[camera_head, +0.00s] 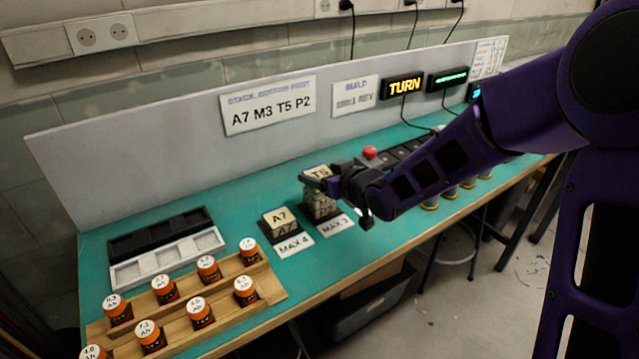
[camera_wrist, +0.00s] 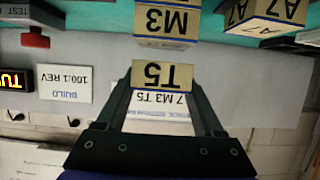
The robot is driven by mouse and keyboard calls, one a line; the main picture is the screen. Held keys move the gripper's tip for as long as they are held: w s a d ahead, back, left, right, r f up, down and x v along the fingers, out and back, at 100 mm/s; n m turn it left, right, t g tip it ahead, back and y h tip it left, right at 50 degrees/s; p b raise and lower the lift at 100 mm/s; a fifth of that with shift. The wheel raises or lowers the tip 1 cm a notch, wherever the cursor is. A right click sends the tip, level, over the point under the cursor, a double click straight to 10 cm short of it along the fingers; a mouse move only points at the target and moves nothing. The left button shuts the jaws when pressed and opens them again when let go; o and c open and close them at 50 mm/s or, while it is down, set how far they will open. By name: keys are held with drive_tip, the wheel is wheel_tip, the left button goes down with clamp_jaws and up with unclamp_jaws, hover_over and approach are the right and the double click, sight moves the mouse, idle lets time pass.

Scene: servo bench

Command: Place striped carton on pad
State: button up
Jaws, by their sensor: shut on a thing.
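My gripper (camera_head: 333,182) is shut on a tan carton marked T5 (camera_head: 318,172). In the wrist view the T5 carton (camera_wrist: 163,77) sits between the two finger ends, upside down in the picture, with a thin blue band along one edge. A carton marked M3 (camera_wrist: 166,20) is beneath it, with a gap between them in the wrist view. In the head view these lower cartons (camera_head: 321,207) stand on a dark pad behind the MAX 3 label (camera_head: 336,225), partly hidden. No carton shows clear stripes beyond thin edge bands.
Cartons marked A7 (camera_head: 280,221) stand left, behind the MAX 4 label (camera_head: 294,245). Orange-banded jars (camera_head: 163,289) fill a wooden rack; dark and white trays (camera_head: 160,234) lie behind. A red button (camera_head: 370,153) is to the right. A sign (camera_head: 268,105) reads A7 M3 T5 P2.

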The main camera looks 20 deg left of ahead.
drive_tip(key=shift+f, duration=0.65)
drive_tip(key=shift+f, duration=0.3)
drive_tip(key=o, duration=1.4)
drive_tip(key=shift+r, duration=0.1)
